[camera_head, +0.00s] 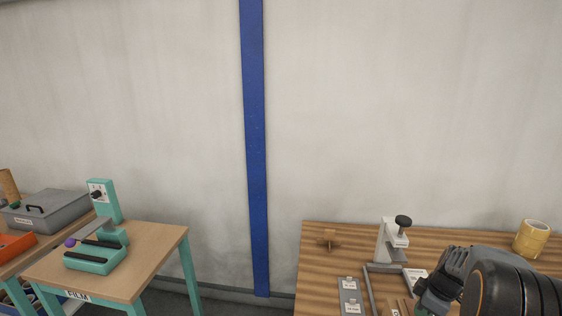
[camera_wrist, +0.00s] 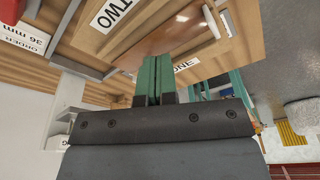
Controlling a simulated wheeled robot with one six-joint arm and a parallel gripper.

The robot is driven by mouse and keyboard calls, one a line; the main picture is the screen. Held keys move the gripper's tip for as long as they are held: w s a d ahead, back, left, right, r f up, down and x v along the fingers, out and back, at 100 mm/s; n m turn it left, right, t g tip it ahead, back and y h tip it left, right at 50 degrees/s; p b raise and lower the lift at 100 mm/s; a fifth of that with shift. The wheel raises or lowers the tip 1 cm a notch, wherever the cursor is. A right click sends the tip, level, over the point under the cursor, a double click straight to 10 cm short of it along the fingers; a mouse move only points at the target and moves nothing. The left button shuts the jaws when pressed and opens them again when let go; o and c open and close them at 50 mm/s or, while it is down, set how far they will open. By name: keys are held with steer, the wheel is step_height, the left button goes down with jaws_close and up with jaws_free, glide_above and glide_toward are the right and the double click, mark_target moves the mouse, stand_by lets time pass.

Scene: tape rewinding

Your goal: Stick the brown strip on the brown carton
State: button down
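My gripper (camera_wrist: 153,62) shows in the wrist view with its two green fingers close together. A flat reddish-brown piece (camera_wrist: 180,28) lies across the fingertips, over a lighter wooden surface with labels "TWO" and "ONE". I cannot tell whether this piece is the brown strip, or whether anything thin is pinched between the fingers. I cannot make out the brown carton for sure in either view.
In the head view, a wooden table (camera_head: 312,272) bears a white device with a black knob (camera_head: 389,241), a yellow tape roll (camera_head: 531,238) and grey labelled plates (camera_head: 350,297). A "FILM" table (camera_head: 150,262) with a teal device (camera_head: 97,258) stands left, beyond a gap.

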steer(key=shift+f+b, duration=0.9)
steer(key=shift+f, duration=0.2)
steer(key=shift+r, duration=0.15)
step_height(320, 180, up, 8)
steer(key=p, duration=0.5)
stand_by(0.5)
